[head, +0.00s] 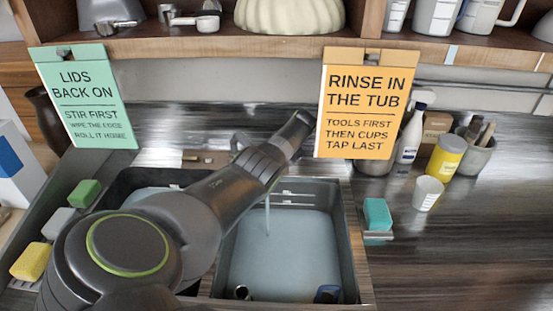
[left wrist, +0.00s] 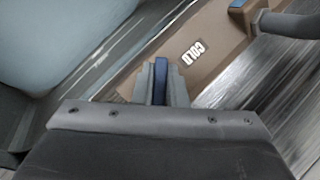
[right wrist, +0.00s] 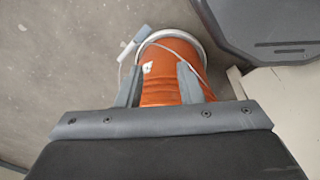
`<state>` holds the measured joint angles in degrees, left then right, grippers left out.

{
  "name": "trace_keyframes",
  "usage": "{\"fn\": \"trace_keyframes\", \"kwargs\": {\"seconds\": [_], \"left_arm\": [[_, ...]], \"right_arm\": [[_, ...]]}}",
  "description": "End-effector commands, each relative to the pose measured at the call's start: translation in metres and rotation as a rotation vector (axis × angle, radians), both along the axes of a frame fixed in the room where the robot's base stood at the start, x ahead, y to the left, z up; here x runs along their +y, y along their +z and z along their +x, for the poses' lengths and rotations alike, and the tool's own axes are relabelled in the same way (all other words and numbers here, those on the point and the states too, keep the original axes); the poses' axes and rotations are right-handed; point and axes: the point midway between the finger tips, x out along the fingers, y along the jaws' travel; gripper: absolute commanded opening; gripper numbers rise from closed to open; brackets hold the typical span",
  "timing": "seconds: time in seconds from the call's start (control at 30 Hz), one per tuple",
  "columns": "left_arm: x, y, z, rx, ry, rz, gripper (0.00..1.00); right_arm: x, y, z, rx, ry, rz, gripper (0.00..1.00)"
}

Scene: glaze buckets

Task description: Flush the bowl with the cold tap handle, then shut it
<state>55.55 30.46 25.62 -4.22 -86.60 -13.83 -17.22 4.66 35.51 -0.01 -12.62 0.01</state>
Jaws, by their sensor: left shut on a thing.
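In the left wrist view my left gripper (left wrist: 161,85) is shut on the blue cold tap handle (left wrist: 161,72), beside the COLD label on a brown tap base (left wrist: 215,40). In the head view this gripper (head: 297,128) is at the back of the sink, and my arm hides the handle and most of the tap. A thin pale stream (head: 267,214) falls into the right bowl (head: 350,240), which holds grey-blue liquid. My right gripper (right wrist: 158,85) is open, its fingers apart in front of an orange bucket (right wrist: 165,65); contact is unclear.
Sponges (head: 85,193) lie left of the sink, and a teal sponge (head: 377,213) sits right of it. A white cup (head: 427,193) and a yellow tub (head: 446,157) stand on the counter. Two signs, green (head: 82,97) and orange (head: 366,104), hang from the shelf. The right counter front is clear.

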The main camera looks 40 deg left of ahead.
Motion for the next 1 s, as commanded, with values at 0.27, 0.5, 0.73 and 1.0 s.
{"fn": "trace_keyframes", "kwargs": {"seconds": [0.27, 0.5, 0.73, 1.0], "left_arm": [[0.0000, 0.0010, 0.0006, 0.030, -0.068, 0.039, 0.00], [0.0001, 0.0006, 0.0009, 0.034, -0.077, 0.044, 0.00], [0.0000, 0.0006, 0.0010, 0.032, -0.077, 0.044, 0.14], [0.0001, 0.0004, 0.0006, 0.034, -0.076, 0.043, 0.34]], "right_arm": [[0.0033, 0.0069, 0.0009, -0.001, -0.001, 0.004, 0.34], [0.0033, 0.0070, 0.0011, -0.002, -0.001, 0.004, 0.34], [0.0032, 0.0070, 0.0012, -0.002, 0.000, 0.004, 0.34], [0.0028, 0.0070, 0.0013, -0.002, 0.000, 0.003, 0.34]]}}
